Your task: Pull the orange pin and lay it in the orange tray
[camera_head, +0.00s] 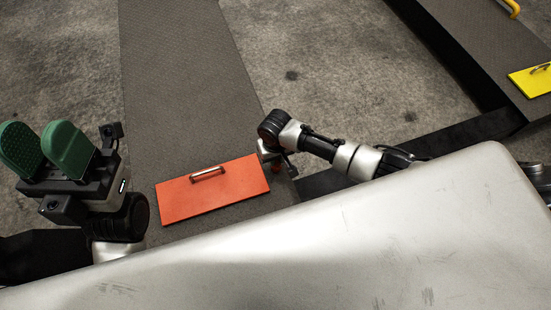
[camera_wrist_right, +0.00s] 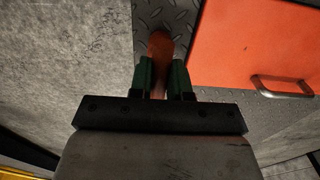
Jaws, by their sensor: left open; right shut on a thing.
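The orange pin (camera_wrist_right: 160,46) shows in the right wrist view as a dull orange, rounded shape between the green fingers of my right gripper (camera_wrist_right: 161,75). The fingers are shut on it. The pin stands against dark tread plate; whether it is still seated cannot be told. In the head view my right gripper (camera_head: 279,163) is just right of a flat orange panel, and its fingers are mostly hidden. My left gripper (camera_head: 43,147) is open and empty at the far left, green fingers pointing up. I see no clear orange tray.
The flat orange panel (camera_head: 232,196) with a metal handle (camera_head: 207,174) lies on the dark textured strip (camera_head: 185,80). A yellow panel (camera_head: 533,80) is at the far right. A large pale metal surface (camera_head: 330,250) fills the front. Concrete floor (camera_head: 320,60) lies open behind.

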